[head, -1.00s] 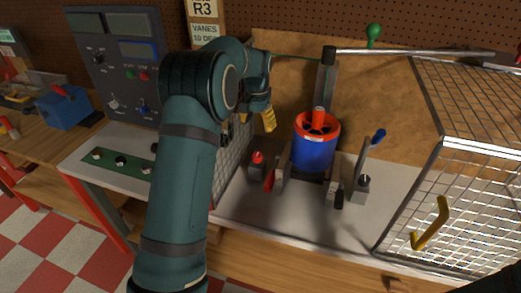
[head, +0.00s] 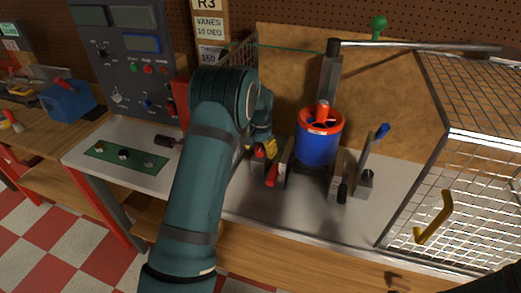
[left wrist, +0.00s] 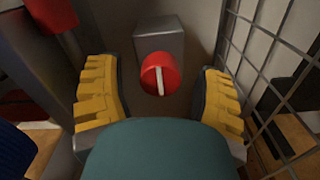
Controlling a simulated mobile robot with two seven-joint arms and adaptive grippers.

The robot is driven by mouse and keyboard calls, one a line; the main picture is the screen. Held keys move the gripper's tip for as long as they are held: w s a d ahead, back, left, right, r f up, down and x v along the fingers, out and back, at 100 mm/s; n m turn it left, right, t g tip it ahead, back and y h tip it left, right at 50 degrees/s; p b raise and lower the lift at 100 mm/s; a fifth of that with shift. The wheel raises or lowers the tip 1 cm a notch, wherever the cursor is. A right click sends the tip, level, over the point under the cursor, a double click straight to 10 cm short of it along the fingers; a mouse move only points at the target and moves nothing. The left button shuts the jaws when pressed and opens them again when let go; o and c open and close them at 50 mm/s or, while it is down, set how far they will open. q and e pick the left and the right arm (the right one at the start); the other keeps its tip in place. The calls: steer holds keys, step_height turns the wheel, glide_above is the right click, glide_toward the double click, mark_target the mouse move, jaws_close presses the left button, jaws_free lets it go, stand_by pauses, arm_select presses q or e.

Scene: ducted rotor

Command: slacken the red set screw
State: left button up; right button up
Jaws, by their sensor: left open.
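The red set screw (left wrist: 160,74) shows in the left wrist view as a round red knob with a pale bar across its face. It sits on a grey block (left wrist: 158,36). My left gripper (left wrist: 160,98) is open, with one yellow finger pad on each side of the knob and a gap on both sides. In the head view the left gripper (head: 262,143) is beside the red knob (head: 259,152), left of the blue and red ducted rotor (head: 318,138). My arm partly hides the knob's surroundings there.
A wire mesh guard (left wrist: 270,60) stands close on the right of the left gripper. A red-handled clamp (head: 271,175) and a blue-handled lever (head: 376,142) flank the rotor. A mesh cage (head: 470,180) with a yellow handle stands at right.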

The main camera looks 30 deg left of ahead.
arm_select(q)
jaws_close()
steer(key=shift+n, duration=0.3)
steer(key=n+p, duration=0.1)
steer(key=n, duration=0.2)
steer(key=shift+n, duration=0.4)
steer(key=n+p, duration=0.1)
steer(key=n, duration=0.8)
steer(key=shift+p, duration=0.4)
steer(key=n+p, duration=0.1)
steer(key=n, duration=0.3)
steer(key=shift+a, duration=0.1)
steer(key=shift+s+n, duration=0.1)
steer(key=shift+n, duration=0.2)
